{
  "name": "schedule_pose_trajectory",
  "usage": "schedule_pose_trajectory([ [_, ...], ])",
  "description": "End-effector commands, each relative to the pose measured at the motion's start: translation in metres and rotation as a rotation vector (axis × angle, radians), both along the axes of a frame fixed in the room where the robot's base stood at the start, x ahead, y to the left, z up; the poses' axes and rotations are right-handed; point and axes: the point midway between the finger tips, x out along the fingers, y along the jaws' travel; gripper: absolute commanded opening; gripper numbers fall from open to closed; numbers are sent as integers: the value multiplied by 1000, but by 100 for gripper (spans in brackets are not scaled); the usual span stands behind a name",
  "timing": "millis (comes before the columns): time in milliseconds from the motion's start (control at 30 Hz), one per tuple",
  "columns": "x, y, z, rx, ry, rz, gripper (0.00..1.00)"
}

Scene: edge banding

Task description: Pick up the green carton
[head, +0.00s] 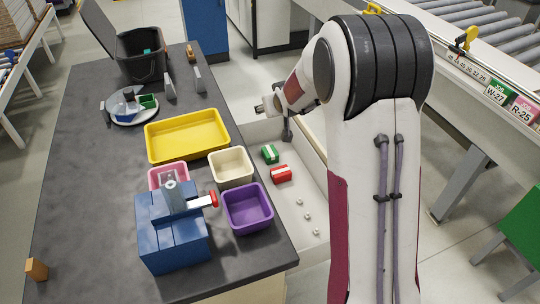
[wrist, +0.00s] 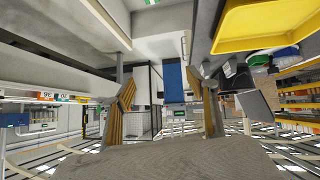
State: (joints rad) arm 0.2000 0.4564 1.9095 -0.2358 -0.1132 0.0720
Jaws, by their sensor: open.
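The green carton (head: 270,154) is a small box with a white band. It lies in the pale open drawer (head: 310,240) beside the dark table, just behind a similar red carton (head: 281,174). My gripper (head: 287,136) shows as a small dark shape above and behind the green carton in the head view, apart from it. In the wrist view my gripper (wrist: 166,88) has its two tan-padded fingers spread wide with nothing between them. I cannot make out the green carton for certain in the wrist view.
The dark table (head: 90,190) carries a yellow tray (head: 187,155), a cream bin (head: 231,181), a purple bin (head: 247,223) and a blue machine (head: 172,245) with a red knob. Several small metal pieces lie at the drawer's front. A conveyor (head: 480,45) stands right.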

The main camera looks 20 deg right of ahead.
Motion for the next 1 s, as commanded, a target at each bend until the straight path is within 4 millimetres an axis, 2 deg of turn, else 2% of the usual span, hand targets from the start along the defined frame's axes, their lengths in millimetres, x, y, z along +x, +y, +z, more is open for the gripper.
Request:
schedule_pose_trajectory([
  [33,7,-3,-11,0,-3,1,58],
  [200,28,-13,-38,1,-31,9,58],
  [500,59,-28,-92,7,-82,24,58],
  [1000,88,-48,-191,30,-167,53,58],
])
